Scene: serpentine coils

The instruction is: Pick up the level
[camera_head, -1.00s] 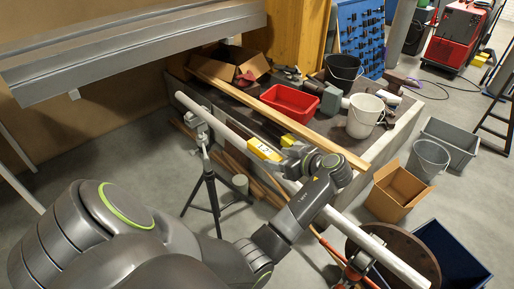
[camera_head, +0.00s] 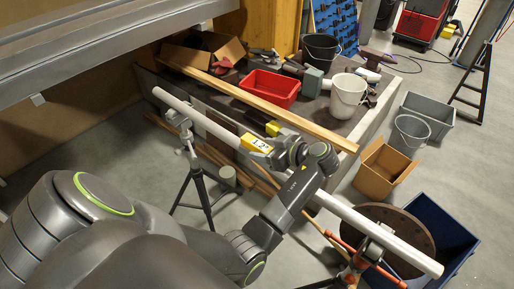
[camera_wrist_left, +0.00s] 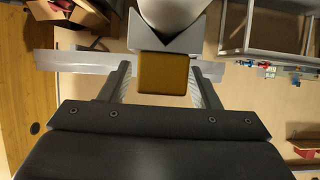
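The level (camera_head: 256,143), a small yellow block with a dark-marked label, sits on the long pale tube (camera_head: 205,122) in the head view. My left gripper (camera_head: 282,147) is at the level's right side, close to it. In the left wrist view a brown-yellow block (camera_wrist_left: 163,73), apparently the level, shows between the fingers of my left gripper (camera_wrist_left: 162,88). The fingers are apart, with a gap on each side of the block. A grey V-notched piece (camera_wrist_left: 165,43) and the tube (camera_wrist_left: 172,12) are beyond it. My right gripper is not in view.
A black tripod (camera_head: 201,190) and a red-orange stand (camera_head: 360,262) are under the tube. Behind is a bench with a red bin (camera_head: 270,87), white bucket (camera_head: 347,97) and wooden beam (camera_head: 235,92). A cardboard box (camera_head: 381,168) stands on the floor at right.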

